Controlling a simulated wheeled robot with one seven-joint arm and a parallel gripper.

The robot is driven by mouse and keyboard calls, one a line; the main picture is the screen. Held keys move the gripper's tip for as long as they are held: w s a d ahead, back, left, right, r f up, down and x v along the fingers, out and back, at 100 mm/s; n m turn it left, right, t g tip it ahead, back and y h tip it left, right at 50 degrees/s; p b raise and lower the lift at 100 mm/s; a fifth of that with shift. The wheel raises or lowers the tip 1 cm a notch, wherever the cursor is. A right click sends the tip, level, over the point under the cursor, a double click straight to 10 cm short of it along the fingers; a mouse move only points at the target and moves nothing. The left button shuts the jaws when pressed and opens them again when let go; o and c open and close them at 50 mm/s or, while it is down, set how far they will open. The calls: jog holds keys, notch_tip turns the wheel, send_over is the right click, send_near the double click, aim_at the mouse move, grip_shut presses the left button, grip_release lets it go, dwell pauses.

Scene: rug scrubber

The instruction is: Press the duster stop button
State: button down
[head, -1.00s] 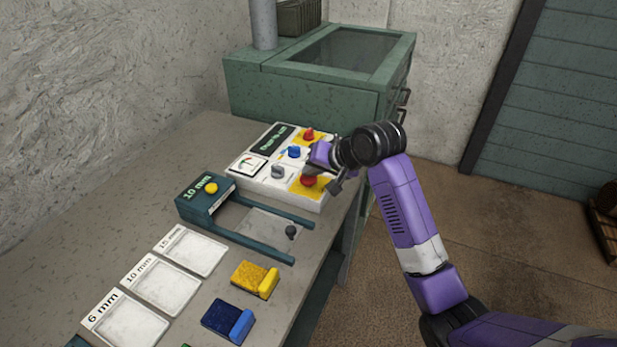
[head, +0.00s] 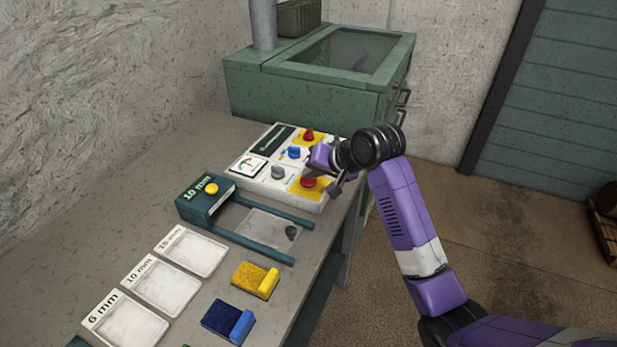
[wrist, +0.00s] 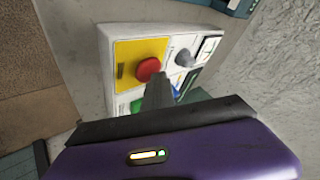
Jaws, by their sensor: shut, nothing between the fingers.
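A white control panel (head: 258,187) sits on the bench. A round red button (head: 309,183) on a yellow plate is at its front right corner. It also shows in the wrist view (wrist: 148,68). A second red control (head: 308,135) on yellow is at the panel's back. I cannot read which label belongs to which. My gripper (head: 314,173) is shut and empty, pointing down at the front red button. In the wrist view its dark fingers (wrist: 158,84) overlap the button's lower right edge; I cannot tell whether they touch.
A blue knob (head: 293,152) and grey knob (head: 278,172) are close by on the panel. A teal 10 mm frame (head: 207,199) is in front, with yellow (head: 255,280) and blue (head: 228,320) brushes and white trays nearer. A green glass-topped cabinet (head: 300,98) stands behind.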

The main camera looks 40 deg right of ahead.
aim_at(311, 181)
jog(key=shift+r+p, duration=0.8)
jog(key=shift+p, duration=0.05)
jog(key=shift+r, duration=0.1)
notch_tip(311, 181, up, 5)
jog(key=p, duration=0.5)
dwell(0.6)
